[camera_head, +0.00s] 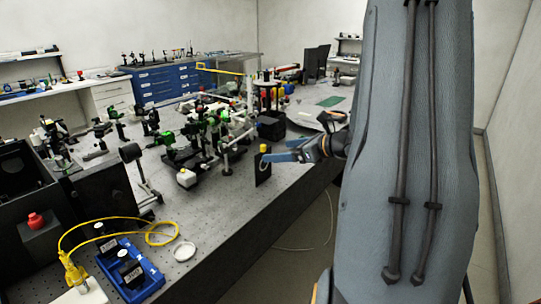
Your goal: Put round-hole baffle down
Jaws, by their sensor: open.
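A dark flat plate with a yellow top (263,170), which looks like the round-hole baffle, stands upright at the front right edge of the bench (215,215). Its hole cannot be made out. My gripper (276,151), with blue fingers, reaches in from the right at the height of the plate's upper part. The fingers are open, with one fingertip right beside the plate's top. Whether it touches the plate cannot be told at this size.
Green and black optical mounts (205,135) crowd the bench behind the plate. A white-capped bottle (186,178) stands left of it. A blue tray (130,270), yellow cable (100,222) and white dish (183,250) are at front left. The bench surface between is clear.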

